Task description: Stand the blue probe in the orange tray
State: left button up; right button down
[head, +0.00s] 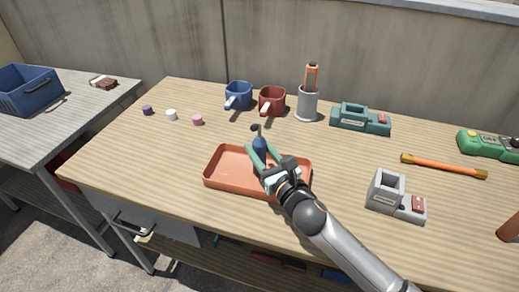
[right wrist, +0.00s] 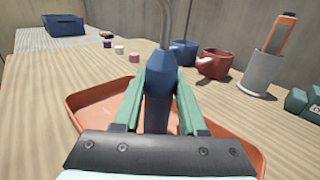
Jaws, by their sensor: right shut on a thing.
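The blue probe (head: 260,145) is upright in the head view, with a dark tip at its top. My right gripper (head: 262,160) is shut on it, with green fingers on either side. The probe also shows between the fingers in the right wrist view (right wrist: 158,85). The orange tray (head: 225,182) lies on the wooden table under the gripper, and its rim shows in the right wrist view (right wrist: 85,97). The probe is over the tray; its lower end is hidden, so I cannot tell whether it touches the tray floor. My left gripper is not in view.
A blue mug (head: 238,95), a red mug (head: 271,101) and a grey cup (head: 308,104) holding an orange-handled tool stand behind the tray. A teal holder (head: 361,119), an orange rod (head: 443,166) and a grey holder (head: 386,193) are on the right. Small caps (head: 171,115) lie at left.

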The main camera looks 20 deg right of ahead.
jog(key=shift+c, duration=2.3)
grip_release()
jog(key=shift+r, duration=0.15)
jog(key=s, duration=0.3)
jog(key=s+d, duration=0.1)
jog(key=s, duration=0.2)
jog(key=s+d, duration=0.1)
jog(key=s, duration=0.3)
jog(key=shift+s, duration=0.1)
jog(key=shift+s+d, duration=0.15)
jog(key=shift+s, duration=0.65)
